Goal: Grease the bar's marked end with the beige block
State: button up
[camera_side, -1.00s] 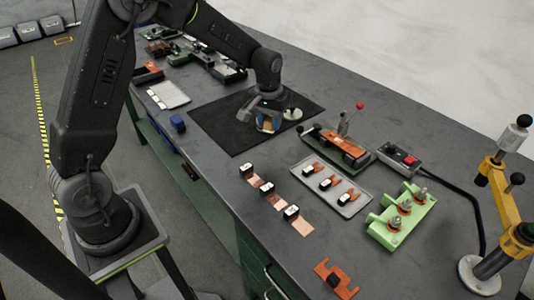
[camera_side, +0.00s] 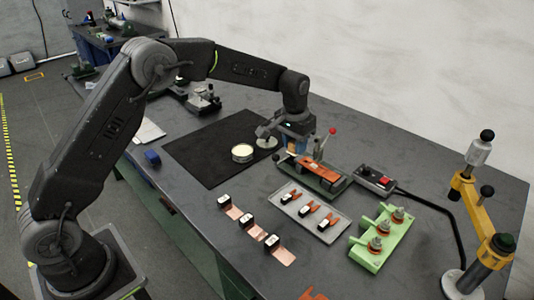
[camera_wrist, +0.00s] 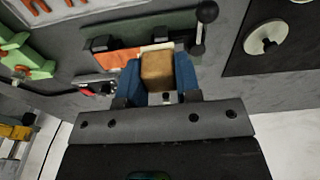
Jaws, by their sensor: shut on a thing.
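The beige block (camera_wrist: 157,72) is held between the blue fingers of my gripper (camera_wrist: 158,82). In the side view my gripper (camera_side: 295,148) is over the left end of the copper bar (camera_side: 319,168). The bar lies in a dark green fixture (camera_side: 325,184) with a red-knobbed lever. In the wrist view the bar (camera_wrist: 118,58) runs left from the block, and a pale patch shows at its end just beyond the block. I cannot tell whether block and bar touch. The block mostly hides that end.
A round tin (camera_side: 243,152) with pale contents and a pale disc (camera_side: 266,142) are on the black mat (camera_side: 205,150). A grey tray (camera_side: 310,213) with small parts and a light green fixture (camera_side: 378,240) stand in front. A switch box (camera_side: 375,180) is to the right.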

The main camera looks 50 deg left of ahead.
send_near(323, 170)
jog(key=a, duration=0.1)
jog(key=d+r, duration=0.1)
jog(key=shift+w+d+f, duration=0.1)
jog(key=shift+f, duration=1.8)
jog(key=shift+w+f, duration=0.15)
jog(key=shift+f, duration=1.75)
jog(key=shift+d+f, duration=0.2)
jog(key=shift+d, duration=2.8)
jog(key=shift+a, duration=3.05)
notch_tip(323, 170, up, 8)
